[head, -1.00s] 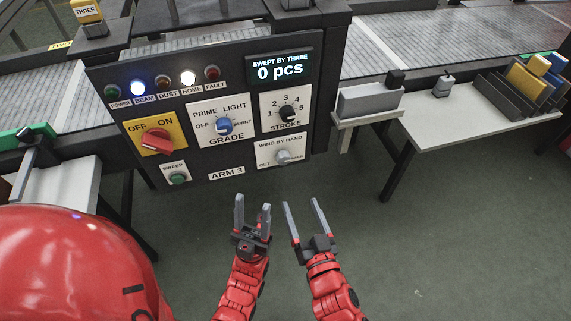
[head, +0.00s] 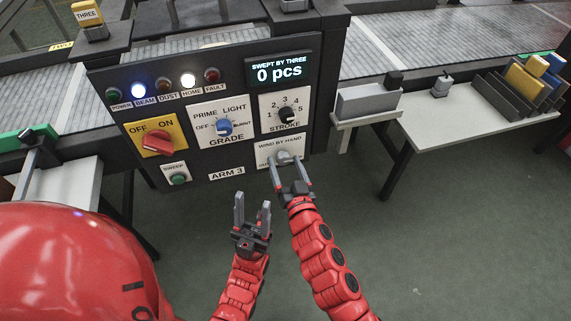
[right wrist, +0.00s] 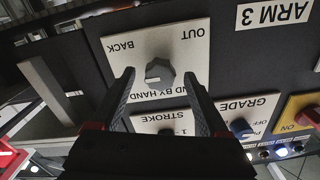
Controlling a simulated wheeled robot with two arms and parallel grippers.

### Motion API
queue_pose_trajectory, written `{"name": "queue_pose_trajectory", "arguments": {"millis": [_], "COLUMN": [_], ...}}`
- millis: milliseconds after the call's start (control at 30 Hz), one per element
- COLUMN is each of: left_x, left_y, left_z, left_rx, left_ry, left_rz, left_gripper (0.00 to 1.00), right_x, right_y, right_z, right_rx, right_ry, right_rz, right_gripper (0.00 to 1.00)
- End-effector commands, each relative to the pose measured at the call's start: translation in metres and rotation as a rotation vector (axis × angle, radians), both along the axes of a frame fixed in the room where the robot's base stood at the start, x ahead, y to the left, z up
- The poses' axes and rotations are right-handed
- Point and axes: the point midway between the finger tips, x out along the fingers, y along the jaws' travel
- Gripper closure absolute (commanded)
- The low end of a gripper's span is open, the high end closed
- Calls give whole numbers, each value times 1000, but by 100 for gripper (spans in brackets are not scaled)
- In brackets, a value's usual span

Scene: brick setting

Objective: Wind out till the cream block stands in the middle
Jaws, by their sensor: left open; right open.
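The WIND BY HAND knob (head: 283,156) is a grey knob on a white plate at the panel's lower right; OUT and BACK labels show in the right wrist view. My right gripper (head: 286,160) is open at this plate. In the right wrist view the knob (right wrist: 159,74) appears between its fingertips; I see no closed grip. My left gripper (head: 253,200) is open and empty below the panel. I cannot make out a cream block in these views.
The dark ARM 3 panel (head: 220,145) carries a red OFF/ON switch (head: 157,142), a blue GRADE knob (head: 224,127) and a STROKE knob (head: 287,115). The display (head: 279,70) reads 0 pcs. A white table (head: 470,125) stands right. The floor below is clear.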

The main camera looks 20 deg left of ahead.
Motion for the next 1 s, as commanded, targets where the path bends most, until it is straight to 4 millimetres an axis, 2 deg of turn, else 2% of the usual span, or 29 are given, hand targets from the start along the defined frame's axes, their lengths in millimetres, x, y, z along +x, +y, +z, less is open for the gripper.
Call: {"name": "queue_pose_trajectory", "arguments": {"millis": [133,567,1000], "left_x": [0,0,0], "left_y": [0,0,0], "left_z": [0,0,-3], "left_rx": [0,0,0], "left_ry": [0,0,0], "left_rz": [0,0,0], "left_gripper": [50,50,50], "right_x": [0,0,0], "right_y": [0,0,0], "right_z": [0,0,-1], "right_rx": [0,-1,-70], "right_ry": [0,0,-47], "right_rz": [0,0,0], "right_gripper": [24,100,100]}}
